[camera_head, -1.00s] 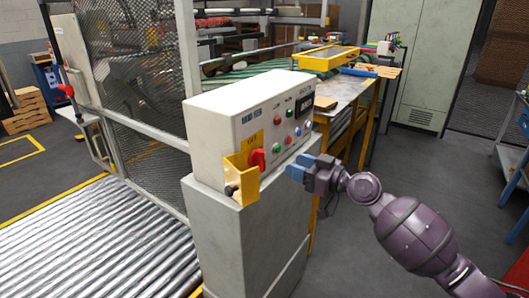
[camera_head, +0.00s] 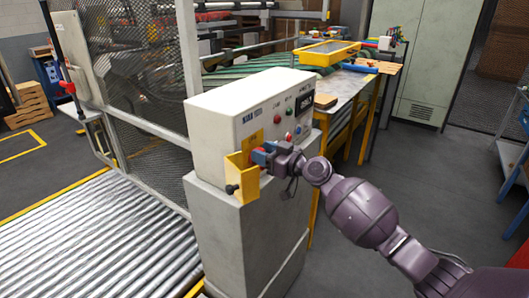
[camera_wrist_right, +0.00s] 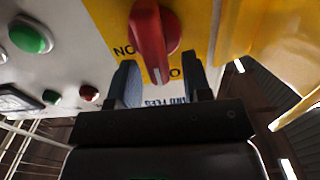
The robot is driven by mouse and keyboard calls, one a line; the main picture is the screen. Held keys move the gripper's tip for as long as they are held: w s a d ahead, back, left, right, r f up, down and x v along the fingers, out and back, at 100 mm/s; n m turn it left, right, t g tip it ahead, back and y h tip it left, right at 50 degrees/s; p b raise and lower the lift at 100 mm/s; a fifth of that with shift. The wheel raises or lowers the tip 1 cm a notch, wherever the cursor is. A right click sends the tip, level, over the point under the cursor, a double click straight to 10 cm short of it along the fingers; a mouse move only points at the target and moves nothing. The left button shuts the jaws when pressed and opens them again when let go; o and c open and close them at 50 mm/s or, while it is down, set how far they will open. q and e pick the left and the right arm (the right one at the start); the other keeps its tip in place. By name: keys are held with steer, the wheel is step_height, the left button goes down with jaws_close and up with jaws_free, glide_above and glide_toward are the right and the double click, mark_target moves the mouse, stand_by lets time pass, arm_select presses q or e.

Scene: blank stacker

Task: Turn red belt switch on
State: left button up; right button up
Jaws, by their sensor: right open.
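The red rotary switch (camera_wrist_right: 153,40) sits on a yellow plate on the control box (camera_head: 215,115). In the right wrist view its knob, with a white mark near its end, points down between my fingers. My right gripper (camera_wrist_right: 160,82) is open, with one finger on each side of the knob's lower end; I cannot tell whether they touch it. In the head view the right gripper (camera_head: 262,155) is at the panel and mostly hides the switch. My left gripper is not in view.
A yellow bracket (camera_head: 240,178) juts from the box just left of the gripper. Green (camera_wrist_right: 30,37) and red (camera_wrist_right: 89,93) buttons lie close by on the panel. A mesh fence (camera_head: 140,80) stands behind.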

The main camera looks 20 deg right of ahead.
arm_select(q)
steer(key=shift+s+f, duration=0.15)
arm_select(e)
steer(key=shift+c, duration=0.2)
steer(key=shift+c, duration=1.3)
jaws_close()
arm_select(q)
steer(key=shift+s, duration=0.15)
